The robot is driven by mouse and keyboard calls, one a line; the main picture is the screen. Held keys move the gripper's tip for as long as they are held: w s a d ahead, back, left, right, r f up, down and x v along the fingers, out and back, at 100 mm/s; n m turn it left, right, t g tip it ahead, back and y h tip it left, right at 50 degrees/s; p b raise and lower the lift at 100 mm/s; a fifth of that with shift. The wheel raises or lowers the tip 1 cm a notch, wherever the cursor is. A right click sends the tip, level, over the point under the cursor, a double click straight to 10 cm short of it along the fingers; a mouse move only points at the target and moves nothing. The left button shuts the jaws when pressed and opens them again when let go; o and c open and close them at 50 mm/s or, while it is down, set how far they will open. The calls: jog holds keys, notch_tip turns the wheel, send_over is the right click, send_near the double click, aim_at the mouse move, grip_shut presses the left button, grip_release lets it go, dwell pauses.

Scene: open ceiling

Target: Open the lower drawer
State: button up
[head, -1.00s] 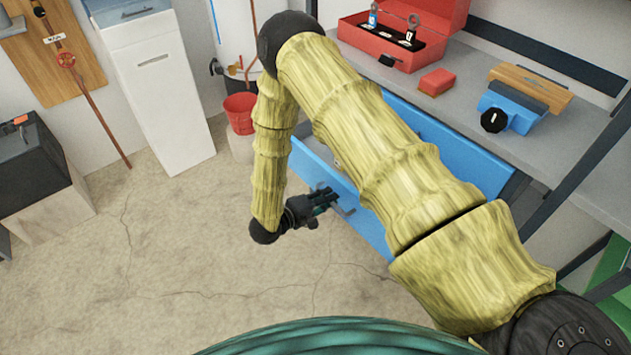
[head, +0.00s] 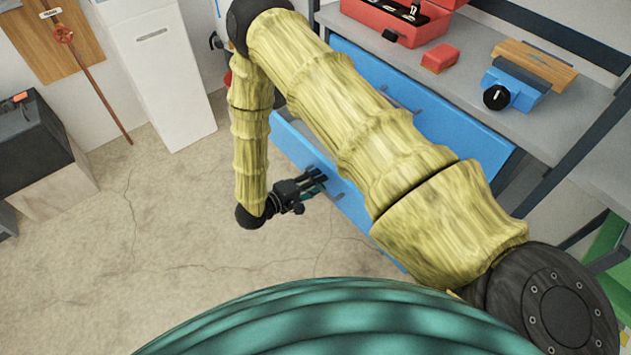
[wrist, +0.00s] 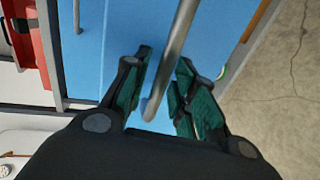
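The lower drawer (head: 355,205) is a blue front under the grey workbench, and it stands out from below the upper drawer (head: 450,125). Its inside is hidden behind my arm. Its grey bar handle (wrist: 178,35) crosses the wrist view from the top and ends between my fingers. My gripper (head: 322,178) is at the drawer front in the head view.
A red toolbox (head: 400,22), a red block (head: 440,58) and a blue vise-like tool (head: 515,88) sit on the workbench (head: 575,105). A white cabinet (head: 160,80) and a dark box (head: 32,130) stand at left. The concrete floor (head: 190,210) is clear left of the drawer.

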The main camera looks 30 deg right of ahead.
dwell(0.3)
jog(key=v, duration=1.2)
dwell(0.3)
